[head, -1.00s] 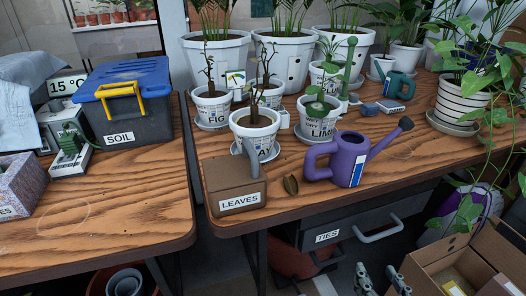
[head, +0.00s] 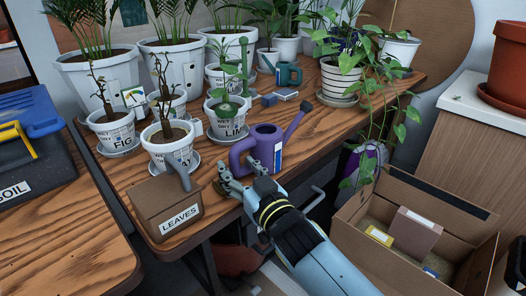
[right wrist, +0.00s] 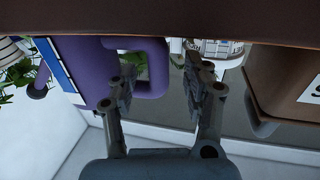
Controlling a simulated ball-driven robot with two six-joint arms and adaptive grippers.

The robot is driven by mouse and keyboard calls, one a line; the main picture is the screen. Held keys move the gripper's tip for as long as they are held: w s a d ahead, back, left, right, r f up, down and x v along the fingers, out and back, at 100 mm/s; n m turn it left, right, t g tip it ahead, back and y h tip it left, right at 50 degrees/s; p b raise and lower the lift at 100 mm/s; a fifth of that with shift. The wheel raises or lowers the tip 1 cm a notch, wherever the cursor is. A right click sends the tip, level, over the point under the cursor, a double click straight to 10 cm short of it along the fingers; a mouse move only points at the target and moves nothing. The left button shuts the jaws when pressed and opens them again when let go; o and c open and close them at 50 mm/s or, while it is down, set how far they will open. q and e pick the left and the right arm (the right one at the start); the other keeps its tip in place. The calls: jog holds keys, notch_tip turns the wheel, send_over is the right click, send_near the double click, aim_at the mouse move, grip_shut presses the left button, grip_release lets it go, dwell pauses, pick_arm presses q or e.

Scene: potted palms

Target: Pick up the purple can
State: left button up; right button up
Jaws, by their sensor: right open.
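The purple can (head: 265,150) is a watering can standing upright near the front edge of the wooden table. Its spout points right and its loop handle faces left. My right gripper (head: 241,170) is open at the table's front edge, in front of the can's handle side. In the right wrist view, which looks upside down, the purple can (right wrist: 90,65) is at left. Its handle (right wrist: 152,68) shows partly between the open fingers (right wrist: 165,80); I cannot tell whether they touch it. My left gripper is not in view.
A brown LEAVES box (head: 165,208) stands left of the gripper. Potted plants, including the LIM pot (head: 228,125), stand close behind the can. A striped pot (head: 341,80) with trailing vines is to the right. An open cardboard box (head: 360,235) sits below right.

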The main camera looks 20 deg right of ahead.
jog(key=w, duration=0.3)
jog(key=shift+a+f, duration=0.1)
jog(key=shift+f, duration=0.05)
grip_shut()
dwell(0.6)
